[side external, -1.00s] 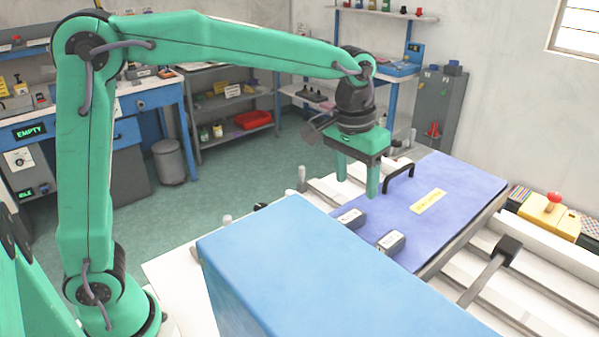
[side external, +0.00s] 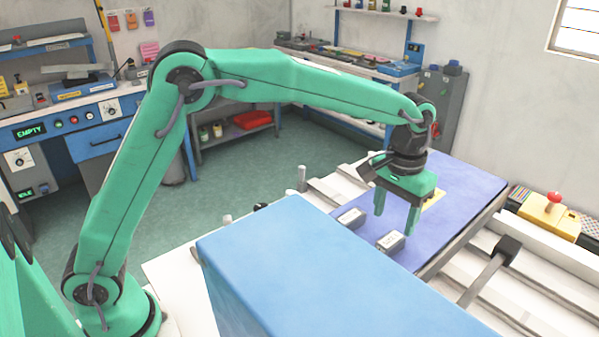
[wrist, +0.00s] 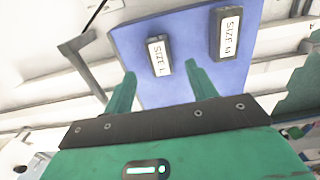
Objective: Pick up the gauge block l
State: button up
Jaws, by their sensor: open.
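The gauge block l (wrist: 159,53), a dark block with a white "SIZE L" label, lies on the blue-purple plate (wrist: 134,42). In the side view it appears to be the nearer grey block (side external: 390,241). My gripper (side external: 396,217) is open and empty, pointing down above the plate, just behind that block. In the wrist view the block shows between and slightly beyond the open fingertips (wrist: 161,70), with no visible contact. A "SIZE M" block (wrist: 231,33) lies to its right in the wrist view; it also shows in the side view (side external: 350,218).
A large blue box (side external: 320,260) stands in front of the plate. A black-ended lever (side external: 508,248) and white rails lie to the right. A yellow box with a red button (side external: 552,212) stands farther right.

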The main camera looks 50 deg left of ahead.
aim_at(391, 239)
jog(key=shift+f, duration=0.5)
jog(key=shift+w+f, duration=0.2)
jog(key=shift+f, duration=2.4)
jog(key=shift+r, duration=0.1)
grip_shut()
